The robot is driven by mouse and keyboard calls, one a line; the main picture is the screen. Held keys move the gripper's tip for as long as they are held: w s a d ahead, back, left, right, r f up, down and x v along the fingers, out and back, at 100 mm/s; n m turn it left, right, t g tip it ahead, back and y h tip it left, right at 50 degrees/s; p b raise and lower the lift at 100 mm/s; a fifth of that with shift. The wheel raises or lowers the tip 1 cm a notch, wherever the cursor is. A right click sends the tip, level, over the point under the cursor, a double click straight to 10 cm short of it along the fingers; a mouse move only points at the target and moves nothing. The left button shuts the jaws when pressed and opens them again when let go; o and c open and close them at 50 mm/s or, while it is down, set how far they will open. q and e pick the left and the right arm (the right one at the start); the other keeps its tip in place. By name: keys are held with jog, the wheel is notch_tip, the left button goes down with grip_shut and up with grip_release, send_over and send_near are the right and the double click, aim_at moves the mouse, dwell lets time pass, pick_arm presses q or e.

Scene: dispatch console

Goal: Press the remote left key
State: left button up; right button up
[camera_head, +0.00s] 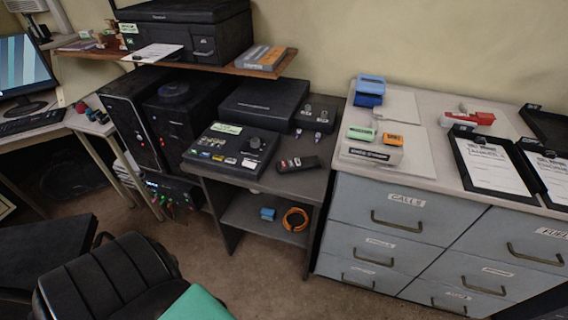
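A small dark handheld device (298,164), which looks like the remote, lies flat near the front edge of the dark low table (290,188). It has a small reddish patch on its top. Its separate keys are too small to make out, so I cannot tell which is the left key. Nothing covers it. Neither of my grippers is in view.
A black control box with a knob (232,147) sits left of the remote, with a flat black case (263,104) behind. Grey drawer cabinets (400,230) stand to the right. A black chair (108,278) is at front left. Carpet is open before the table.

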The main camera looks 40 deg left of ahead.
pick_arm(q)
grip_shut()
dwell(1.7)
